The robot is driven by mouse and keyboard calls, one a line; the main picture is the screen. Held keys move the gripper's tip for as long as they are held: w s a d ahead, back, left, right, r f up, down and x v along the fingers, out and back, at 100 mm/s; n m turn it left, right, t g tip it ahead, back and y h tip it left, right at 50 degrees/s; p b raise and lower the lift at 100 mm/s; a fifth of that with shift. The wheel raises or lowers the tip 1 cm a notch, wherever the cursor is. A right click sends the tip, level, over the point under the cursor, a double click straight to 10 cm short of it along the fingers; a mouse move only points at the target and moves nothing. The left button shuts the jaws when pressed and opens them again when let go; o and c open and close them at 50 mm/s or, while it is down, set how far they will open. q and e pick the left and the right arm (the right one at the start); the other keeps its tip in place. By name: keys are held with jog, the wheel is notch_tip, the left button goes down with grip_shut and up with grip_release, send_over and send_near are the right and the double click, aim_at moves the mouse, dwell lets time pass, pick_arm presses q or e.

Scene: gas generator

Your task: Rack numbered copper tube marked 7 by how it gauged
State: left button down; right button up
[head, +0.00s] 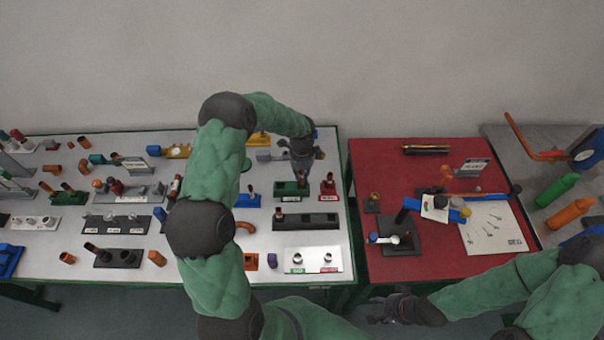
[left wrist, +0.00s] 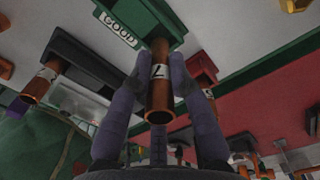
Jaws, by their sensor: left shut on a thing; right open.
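My left gripper (head: 301,172) is over the green rack block (head: 291,187) on the white table. In the left wrist view its two fingers (left wrist: 160,95) are shut on a copper tube (left wrist: 160,80) with a white number label. The mark looks like an upside-down 7. The tube's far end meets the green block (left wrist: 150,15), labelled GOOD; whether it is seated there I cannot tell. A red rack block (head: 327,188) stands just to the right and has a copper tube in it. My right gripper (head: 385,308) is open and empty, low in front of the red table.
A long black rack (head: 306,221) holds a numbered tube at its left end. A white plate (head: 313,261) with green and red labels lies nearer. Fixtures and loose tubes crowd the white table. The red table (head: 365,170) holds a gauge fixture (head: 400,238) and a paper sheet (head: 494,228).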

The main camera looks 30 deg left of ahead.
aim_at(302, 180)
pick_arm(q)
jog(key=shift+f+b, duration=1.4)
jog(key=shift+f, duration=0.75)
jog(key=c, duration=1.1)
grip_release()
jog(key=shift+r, duration=0.1)
